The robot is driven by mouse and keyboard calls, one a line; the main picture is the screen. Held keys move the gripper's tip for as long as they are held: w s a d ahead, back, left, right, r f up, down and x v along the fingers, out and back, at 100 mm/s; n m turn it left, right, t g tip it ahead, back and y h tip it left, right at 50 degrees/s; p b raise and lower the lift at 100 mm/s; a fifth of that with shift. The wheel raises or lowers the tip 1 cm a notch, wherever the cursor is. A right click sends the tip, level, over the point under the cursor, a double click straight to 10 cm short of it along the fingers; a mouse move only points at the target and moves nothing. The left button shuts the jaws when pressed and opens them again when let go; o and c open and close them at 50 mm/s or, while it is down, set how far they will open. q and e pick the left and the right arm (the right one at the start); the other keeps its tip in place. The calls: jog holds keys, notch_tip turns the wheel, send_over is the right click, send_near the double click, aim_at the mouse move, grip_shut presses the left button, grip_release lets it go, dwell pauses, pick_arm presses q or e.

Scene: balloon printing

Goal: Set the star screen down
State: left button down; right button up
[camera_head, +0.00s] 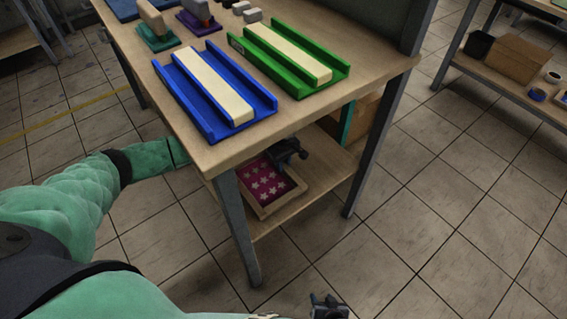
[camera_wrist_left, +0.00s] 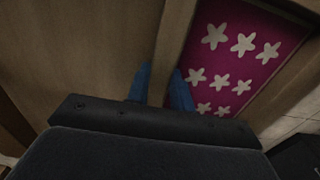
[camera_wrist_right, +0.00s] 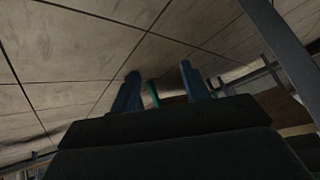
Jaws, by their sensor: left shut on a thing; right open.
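The star screen (camera_head: 266,188) is a wooden frame around magenta mesh with white stars. It is at the lower shelf (camera_head: 318,172) under the table and looks nearly flat; I cannot tell if all of it rests on the shelf. My left gripper (camera_head: 287,152) is at its far edge, partly shaded by the tabletop. In the left wrist view, the blue fingers (camera_wrist_left: 162,88) are shut on a wooden bar of the star screen (camera_wrist_left: 236,66). My right gripper (camera_head: 328,308) is low at the bottom edge of the head view. Its fingers (camera_wrist_right: 160,88) are apart and empty.
On the tabletop (camera_head: 345,92) are a blue tray (camera_head: 207,112) and a green tray (camera_head: 283,62), each with a cream strip. A table leg (camera_head: 242,230) stands just in front of the star screen. A cardboard box (camera_head: 365,115) is further back on the shelf.

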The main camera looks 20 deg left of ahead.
pick_arm(q)
jog(key=c, duration=1.2)
grip_release()
jog(key=shift+c, duration=0.2)
notch_tip(320, 180, up, 3)
jog(key=shift+f, duration=0.15)
notch_tip(320, 180, up, 9)
jog(key=shift+r, duration=0.2)
pick_arm(e)
jog(key=shift+w+r, duration=0.45)
